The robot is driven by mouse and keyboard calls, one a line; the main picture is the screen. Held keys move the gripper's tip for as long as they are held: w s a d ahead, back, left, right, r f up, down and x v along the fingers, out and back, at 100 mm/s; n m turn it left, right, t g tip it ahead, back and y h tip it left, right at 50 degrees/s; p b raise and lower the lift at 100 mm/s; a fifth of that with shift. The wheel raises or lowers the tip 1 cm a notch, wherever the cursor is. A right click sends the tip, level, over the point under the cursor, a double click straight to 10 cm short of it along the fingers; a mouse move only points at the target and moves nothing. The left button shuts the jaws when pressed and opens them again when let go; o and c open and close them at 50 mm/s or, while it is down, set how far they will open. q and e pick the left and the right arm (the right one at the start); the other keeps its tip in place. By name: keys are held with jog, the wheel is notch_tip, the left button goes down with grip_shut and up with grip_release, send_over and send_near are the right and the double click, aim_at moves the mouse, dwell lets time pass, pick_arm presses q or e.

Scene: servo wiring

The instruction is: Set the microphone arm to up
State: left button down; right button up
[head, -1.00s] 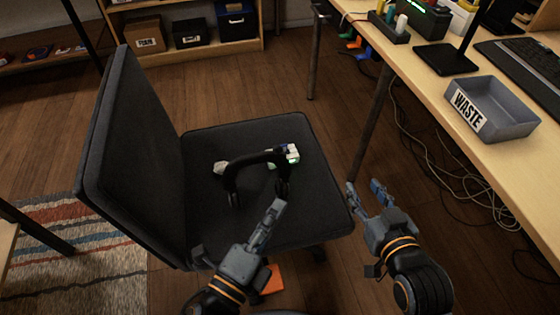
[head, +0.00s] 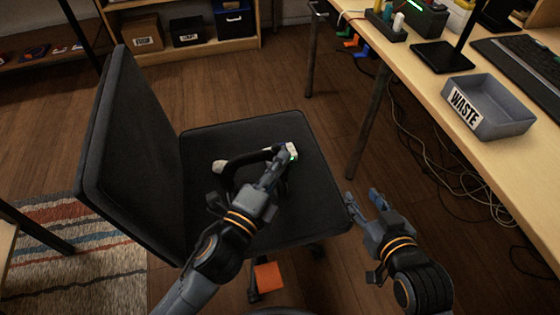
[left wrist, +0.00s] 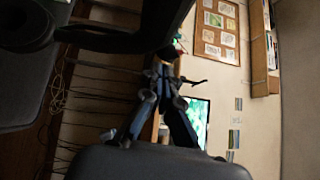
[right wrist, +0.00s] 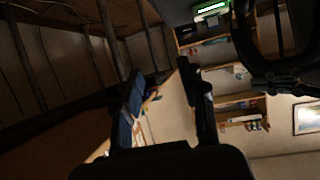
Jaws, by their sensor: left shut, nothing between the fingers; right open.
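A black headset (head: 240,159) lies on the chair seat, with a pale ear piece (head: 219,167) at its left. My right gripper (head: 362,197) is open and empty off the seat's right edge.
The dark chair's backrest (head: 130,150) stands left of the seat (head: 270,225). A desk (head: 415,85) with a grey waste tray (head: 510,122) runs along the right, cables hanging below it. An orange object (head: 268,277) is low beneath the seat's front.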

pick_arm(q)
jog(key=w+a+p, duration=0.1)
jog(key=p, duration=0.2)
jog(key=shift+w+r, duration=0.15)
jog(key=shift+w, duration=0.05)
pick_arm(e)
jog(key=s+d+f+g+h, duration=0.1)
jog(key=s+d+f+g, duration=0.1)
jog(key=s+f+g, duration=0.2)
jog(key=s+d+f+g+h, duration=0.1)
jog(key=s+f+g, duration=0.3)
jog(key=s, duration=0.5)
jog(key=shift+d+g, duration=0.4)
jog(key=shift+d, duration=0.45)
